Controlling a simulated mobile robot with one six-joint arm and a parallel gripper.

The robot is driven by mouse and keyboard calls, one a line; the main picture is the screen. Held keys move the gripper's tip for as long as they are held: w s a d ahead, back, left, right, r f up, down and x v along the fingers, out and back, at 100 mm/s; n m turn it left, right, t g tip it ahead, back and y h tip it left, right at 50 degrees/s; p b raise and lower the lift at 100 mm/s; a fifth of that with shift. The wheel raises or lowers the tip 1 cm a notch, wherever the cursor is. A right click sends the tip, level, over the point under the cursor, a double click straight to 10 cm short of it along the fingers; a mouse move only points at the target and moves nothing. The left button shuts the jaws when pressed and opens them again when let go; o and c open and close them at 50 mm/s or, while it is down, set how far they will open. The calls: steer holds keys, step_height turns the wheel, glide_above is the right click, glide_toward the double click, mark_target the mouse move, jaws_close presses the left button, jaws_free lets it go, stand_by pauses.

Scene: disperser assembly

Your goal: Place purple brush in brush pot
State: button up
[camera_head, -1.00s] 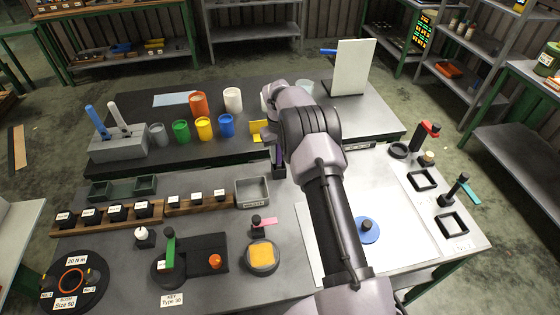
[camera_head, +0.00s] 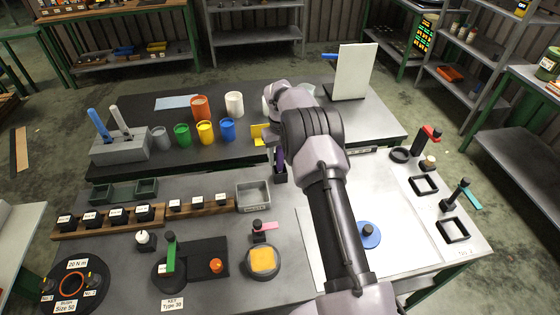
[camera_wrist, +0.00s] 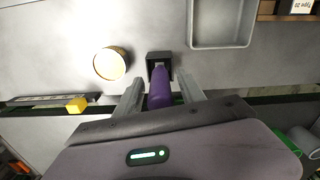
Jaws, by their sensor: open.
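The purple brush (camera_wrist: 160,88) stands upright in a small black square holder (camera_wrist: 159,60) in the wrist view. In the head view the brush (camera_head: 280,159) shows as a thin purple strip above the holder (camera_head: 280,176), just below my gripper. My gripper (camera_wrist: 161,84) is open, with one finger on each side of the brush. I cannot tell whether the fingers touch it. I cannot tell from the frames whether this black holder is the brush pot.
A grey tray (camera_head: 253,196) lies left of the holder. A round cup (camera_wrist: 111,63) with a yellowish rim stands near it in the wrist view. Several coloured cups (camera_head: 205,132) and a grey block with a blue brush (camera_head: 120,147) stand on the back table.

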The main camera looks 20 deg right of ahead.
step_height(320, 180, up, 10)
steer(key=shift+f+p, duration=0.1)
steer(key=shift+p, duration=0.85)
steer(key=s+a+r+t, duration=0.1)
steer(key=s+a+r, duration=0.25)
steer(key=r, duration=0.35)
steer(key=s+a+r+m+t, duration=0.1)
steer(key=s+a+r, duration=0.2)
steer(key=s+r, duration=0.3)
steer(key=s+a+r+t, duration=0.1)
steer(key=s+a+r, duration=0.2)
steer(key=r, duration=0.5)
steer(key=s+a+r+m+t+y, duration=0.1)
steer(key=s+a+r, duration=0.1)
steer(key=s, duration=0.5)
steer(key=s+a+r+m, duration=0.1)
steer(key=s+a+r, duration=0.2)
steer(key=s, duration=0.4)
steer(key=s+a+f+t, duration=0.1)
steer(key=s+f, duration=0.1)
steer(key=s, duration=0.4)
steer(key=s+a+f+m+y, duration=0.1)
steer(key=s+f, duration=0.1)
steer(key=s, duration=0.4)
steer(key=shift+s+a+f+t, duration=0.2)
steer(key=shift+a+f+t, duration=0.05)
steer(key=shift+f+t, duration=0.15)
steer(key=shift+f, duration=0.15)
